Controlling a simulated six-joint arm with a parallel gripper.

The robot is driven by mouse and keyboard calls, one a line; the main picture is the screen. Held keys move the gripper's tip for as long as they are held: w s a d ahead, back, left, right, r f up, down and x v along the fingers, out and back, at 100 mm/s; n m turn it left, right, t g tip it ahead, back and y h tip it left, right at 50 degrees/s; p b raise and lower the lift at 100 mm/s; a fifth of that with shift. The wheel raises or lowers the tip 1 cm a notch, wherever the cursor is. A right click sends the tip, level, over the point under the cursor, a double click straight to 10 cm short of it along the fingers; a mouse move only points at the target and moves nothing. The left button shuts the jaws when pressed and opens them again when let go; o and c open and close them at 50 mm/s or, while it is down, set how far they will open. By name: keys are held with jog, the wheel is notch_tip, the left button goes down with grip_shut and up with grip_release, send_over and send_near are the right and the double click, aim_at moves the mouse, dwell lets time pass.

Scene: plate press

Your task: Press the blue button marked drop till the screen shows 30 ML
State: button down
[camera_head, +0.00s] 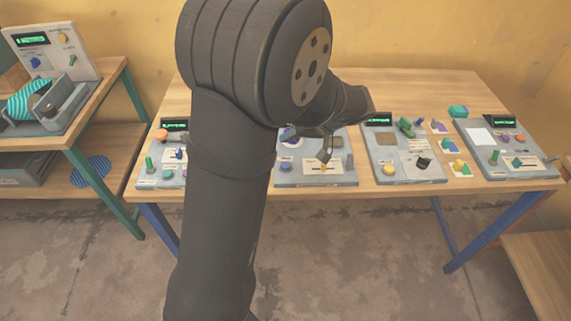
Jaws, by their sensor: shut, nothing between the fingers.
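My gripper (325,158) is shut and empty, held low over the grey control panel (318,180) in the middle of the long table. A blue-violet button (285,167) sits on this panel, left of the fingers, and a round violet-rimmed part (290,136) is behind it. My arm covers the panel's back, and I see no screen there. Other blue buttons show on the left panel (180,153) and on the side table's upright panel (35,62). Labels and screen digits are too small to read, so I cannot tell which button is marked drop.
Lit green screens show on the left panel (174,124), the panel right of centre (379,120) and the far-right panel (495,117). The table's back strip (430,84) is mostly clear. My arm blocks the middle left.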

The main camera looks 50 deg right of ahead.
jog(key=shift+f, duration=3.85)
jog(key=shift+f, duration=0.4)
jog(key=shift+f, duration=0.4)
jog(key=shift+r, duration=0.85)
jog(key=shift+r, duration=2.5)
jog(key=shift+f, duration=0.15)
